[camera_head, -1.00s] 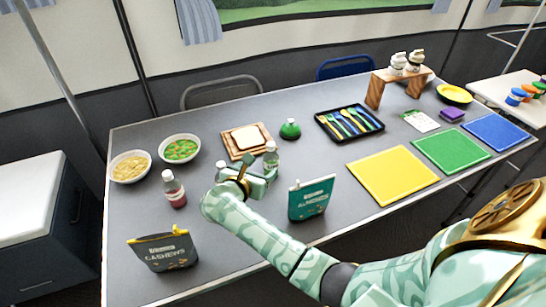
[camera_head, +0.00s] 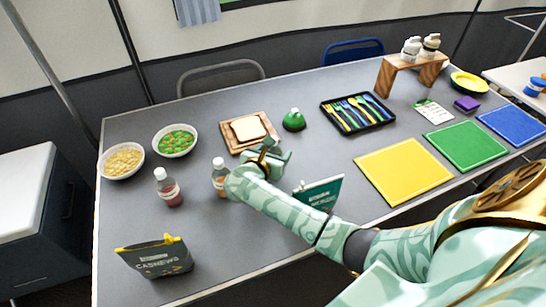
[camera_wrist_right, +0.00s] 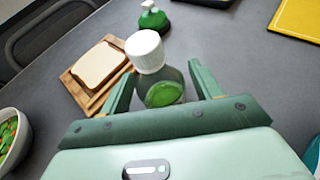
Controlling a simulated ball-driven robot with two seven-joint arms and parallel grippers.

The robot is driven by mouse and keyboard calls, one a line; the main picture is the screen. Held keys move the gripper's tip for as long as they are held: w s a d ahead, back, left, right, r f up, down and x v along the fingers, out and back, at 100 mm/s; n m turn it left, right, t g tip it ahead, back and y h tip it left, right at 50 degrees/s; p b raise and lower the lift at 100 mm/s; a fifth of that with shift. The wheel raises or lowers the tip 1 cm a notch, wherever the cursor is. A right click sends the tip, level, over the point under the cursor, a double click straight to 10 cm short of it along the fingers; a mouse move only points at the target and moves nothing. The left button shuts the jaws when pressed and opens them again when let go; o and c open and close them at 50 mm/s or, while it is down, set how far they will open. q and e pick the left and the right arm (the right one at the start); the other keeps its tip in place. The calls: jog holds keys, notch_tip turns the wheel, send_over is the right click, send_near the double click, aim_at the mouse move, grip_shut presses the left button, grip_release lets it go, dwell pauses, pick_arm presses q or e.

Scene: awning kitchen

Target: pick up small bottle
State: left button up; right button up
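In the right wrist view a small clear bottle (camera_wrist_right: 163,90) with a white cap and green contents stands upright between the fingers of my right gripper (camera_wrist_right: 163,85). The fingers are apart, with a gap on each side of the bottle. In the head view my right gripper (camera_head: 268,155) is in front of the bread board and hides most of this bottle. Two other small bottles with white caps stand to its left: one with dark red contents (camera_head: 168,188) and one with brownish contents (camera_head: 219,180), partly behind my forearm. My left gripper is not in view.
A bread slice (camera_head: 248,128) on a wooden board and a green round container (camera_head: 293,120) stand behind the gripper. A cashews bag (camera_head: 157,259) and a teal bag (camera_head: 322,193) are nearer. Two bowls, a cutlery tray (camera_head: 357,113) and coloured mats lie around.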

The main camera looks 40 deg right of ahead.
jog(key=shift+d, duration=0.1)
jog(key=c, duration=0.7)
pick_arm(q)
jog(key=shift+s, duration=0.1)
pick_arm(e)
jog(key=shift+o, duration=0.2)
